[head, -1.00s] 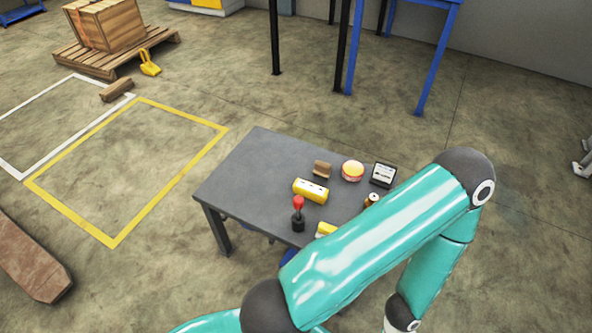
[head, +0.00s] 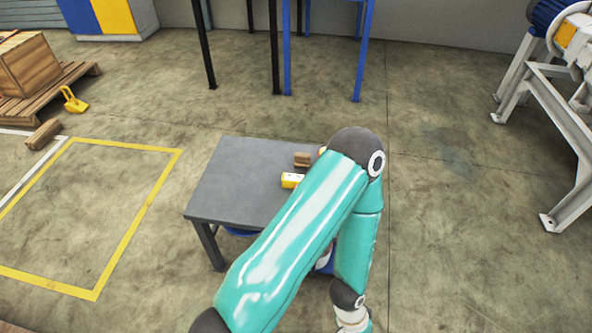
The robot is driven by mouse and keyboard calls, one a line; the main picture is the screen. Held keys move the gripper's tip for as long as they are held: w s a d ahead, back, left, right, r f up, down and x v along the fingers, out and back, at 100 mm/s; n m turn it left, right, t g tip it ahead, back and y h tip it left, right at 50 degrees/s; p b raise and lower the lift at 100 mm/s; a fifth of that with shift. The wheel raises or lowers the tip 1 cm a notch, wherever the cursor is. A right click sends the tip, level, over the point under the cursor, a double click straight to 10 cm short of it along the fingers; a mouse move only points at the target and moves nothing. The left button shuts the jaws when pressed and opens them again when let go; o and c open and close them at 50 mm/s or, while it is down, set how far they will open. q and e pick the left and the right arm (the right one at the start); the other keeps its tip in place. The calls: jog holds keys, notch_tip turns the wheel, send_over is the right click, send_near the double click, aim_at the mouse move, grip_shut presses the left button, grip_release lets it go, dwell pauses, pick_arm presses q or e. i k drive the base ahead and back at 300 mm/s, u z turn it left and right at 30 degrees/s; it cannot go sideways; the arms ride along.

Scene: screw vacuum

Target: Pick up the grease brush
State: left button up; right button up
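I cannot make out a grease brush in the head view. The grey table (head: 235,170) stands in the middle, and my teal arm crosses in front of its right part, hiding most of what lies there. A sliver of a round, light-coloured thing (head: 322,150) shows at the arm's edge. The arm comes in from the bottom left and bends down at its elbow. Neither gripper's fingers are in view.
A yellow floor outline (head: 125,222) lies left of the table. A wooden crate (head: 28,66) on a pallet (head: 80,82) stands at the back left, near a yellow object (head: 73,99). Blue and black legs stand behind. A grey machine frame (head: 560,125) is at the right.

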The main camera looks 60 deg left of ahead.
aim_at(302, 161)
jog(key=u, duration=1.15)
jog(key=i, duration=0.5)
jog(key=z, duration=0.1)
jog(key=k, duration=0.55)
jog(key=u, duration=0.15)
